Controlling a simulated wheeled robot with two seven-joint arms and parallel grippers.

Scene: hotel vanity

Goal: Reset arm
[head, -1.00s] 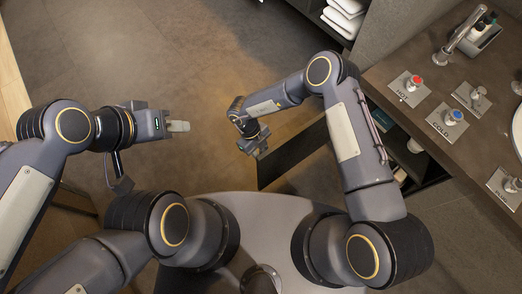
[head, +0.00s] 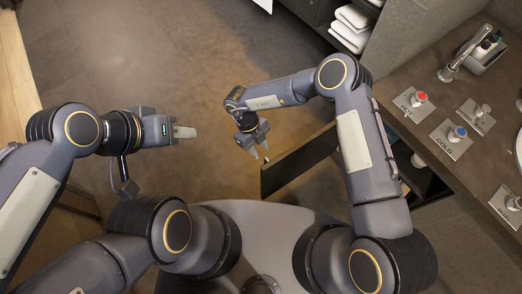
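My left gripper (head: 186,132) is at the left in the head view, pointing right over the floor. Its fingers show edge-on as one pale shape, so I cannot tell whether it is open or shut. My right gripper (head: 260,154) is near the middle, pointing down and to the right over the floor. Its two pale fingertips show apart with nothing visible between them. It is close to the upper left of a dark panel beneath the vanity.
The vanity counter (head: 450,92) at the right bears a red-topped hot knob (head: 419,98), a blue-topped cold knob (head: 457,134), a faucet (head: 462,52) and a tray of bottles (head: 486,50). The dark panel (head: 299,161) stands by my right arm. White towels (head: 351,24) lie on a shelf. Floor at upper left is clear.

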